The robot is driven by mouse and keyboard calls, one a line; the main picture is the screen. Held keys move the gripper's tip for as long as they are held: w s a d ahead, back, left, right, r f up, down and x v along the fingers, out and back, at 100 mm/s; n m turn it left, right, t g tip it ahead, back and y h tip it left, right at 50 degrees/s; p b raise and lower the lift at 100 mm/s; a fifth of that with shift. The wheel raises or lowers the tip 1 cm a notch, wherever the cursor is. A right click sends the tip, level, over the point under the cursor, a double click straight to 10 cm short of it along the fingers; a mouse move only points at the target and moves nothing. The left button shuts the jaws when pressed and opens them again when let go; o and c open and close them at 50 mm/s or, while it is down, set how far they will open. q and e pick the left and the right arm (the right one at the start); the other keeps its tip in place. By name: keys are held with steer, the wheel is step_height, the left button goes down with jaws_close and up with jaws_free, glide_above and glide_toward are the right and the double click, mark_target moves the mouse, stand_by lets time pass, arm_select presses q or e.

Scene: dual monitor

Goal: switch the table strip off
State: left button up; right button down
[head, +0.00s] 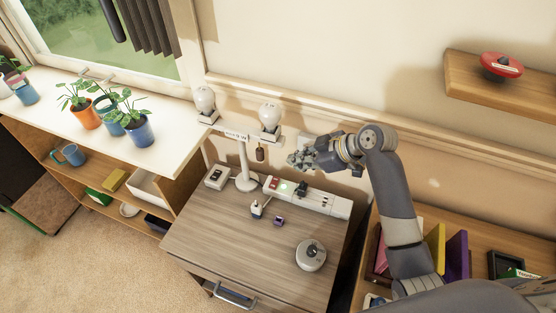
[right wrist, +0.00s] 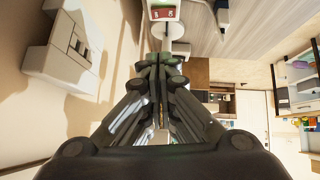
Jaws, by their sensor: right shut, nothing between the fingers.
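The table strip (head: 325,203) is a long white power strip lying along the back of the wooden table. It has a red switch (head: 273,183) at its left end and a lit green light beside it. A black plug sits in it. My right gripper (head: 296,159) is shut and empty, above and behind the strip's left part, near the wall and apart from the strip. In the right wrist view the shut fingertips (right wrist: 161,60) point toward a white end with a red part at the top edge, seemingly the strip. My left gripper is not in view.
A small white box (head: 217,177), a white plug (head: 257,207), a purple item (head: 279,220) and a round grey device (head: 311,255) are on the table (head: 210,235). A wall socket (right wrist: 62,62) is close by.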

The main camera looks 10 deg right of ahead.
glide_above(277, 180)
steer(key=f, duration=0.5)
steer(key=f+p, duration=0.1)
steer(key=f, duration=0.2)
steer(key=shift+s+a+f, duration=0.25)
steer(key=shift+f, duration=0.1)
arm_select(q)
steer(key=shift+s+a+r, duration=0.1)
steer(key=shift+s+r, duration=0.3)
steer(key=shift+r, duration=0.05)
arm_select(e)
steer(key=shift+w+d+f, duration=0.15)
steer(key=shift+f, duration=0.85)
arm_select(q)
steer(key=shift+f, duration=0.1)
arm_select(e)
steer(key=shift+w+d+f+g+y+b, duration=0.15)
steer(key=shift+f+g+y+b, duration=0.25)
steer(key=shift+b, duration=0.3)
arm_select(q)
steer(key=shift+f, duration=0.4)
